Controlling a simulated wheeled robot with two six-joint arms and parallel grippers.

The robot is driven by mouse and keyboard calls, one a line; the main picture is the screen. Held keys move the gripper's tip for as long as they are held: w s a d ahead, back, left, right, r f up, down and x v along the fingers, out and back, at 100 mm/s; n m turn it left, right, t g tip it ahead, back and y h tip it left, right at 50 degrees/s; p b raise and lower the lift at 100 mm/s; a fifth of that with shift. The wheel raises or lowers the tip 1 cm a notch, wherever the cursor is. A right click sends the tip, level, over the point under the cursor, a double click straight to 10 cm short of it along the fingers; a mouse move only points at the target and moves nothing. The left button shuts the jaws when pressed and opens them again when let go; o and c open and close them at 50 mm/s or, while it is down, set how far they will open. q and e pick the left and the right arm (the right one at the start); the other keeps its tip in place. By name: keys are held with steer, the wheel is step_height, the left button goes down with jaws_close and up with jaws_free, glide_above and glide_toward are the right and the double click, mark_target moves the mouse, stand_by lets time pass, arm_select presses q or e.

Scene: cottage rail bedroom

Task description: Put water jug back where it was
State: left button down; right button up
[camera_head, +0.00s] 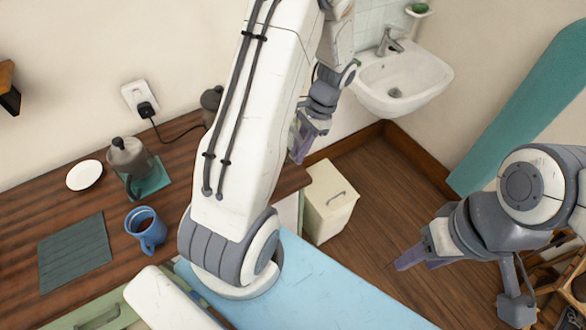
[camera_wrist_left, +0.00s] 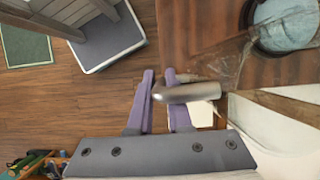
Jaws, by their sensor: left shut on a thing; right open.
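My left gripper (camera_head: 303,146) hangs past the right end of the wooden counter. In the left wrist view its purple fingers (camera_wrist_left: 160,82) are closed on the silver-grey handle (camera_wrist_left: 190,92) of what looks like the clear water jug (camera_wrist_left: 222,62). The jug's transparent body extends to the upper right there. In the head view my own left arm hides most of it, so its tilt cannot be told. My right gripper (camera_head: 416,257) is open and empty over the floor at the right.
The wooden counter (camera_head: 30,205) holds a grey pot (camera_head: 128,156) on a teal mat, a white plate (camera_head: 84,175), a blue mug (camera_head: 146,231), a dark placemat (camera_head: 75,252) and a dark canister (camera_head: 210,100). A white bin (camera_head: 328,205) and sink (camera_head: 405,85) stand beyond.

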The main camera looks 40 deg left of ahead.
arm_select(q)
steer(key=s+d+p+x, duration=0.1)
steer(key=x, duration=0.5)
steer(key=shift+s+f, duration=0.2)
steer(key=shift+s, duration=0.05)
steer(key=shift+f, duration=0.15)
steer(key=c, duration=0.8)
jaws_free()
steer(key=shift+d, duration=0.1)
steer(key=shift+c, duration=0.2)
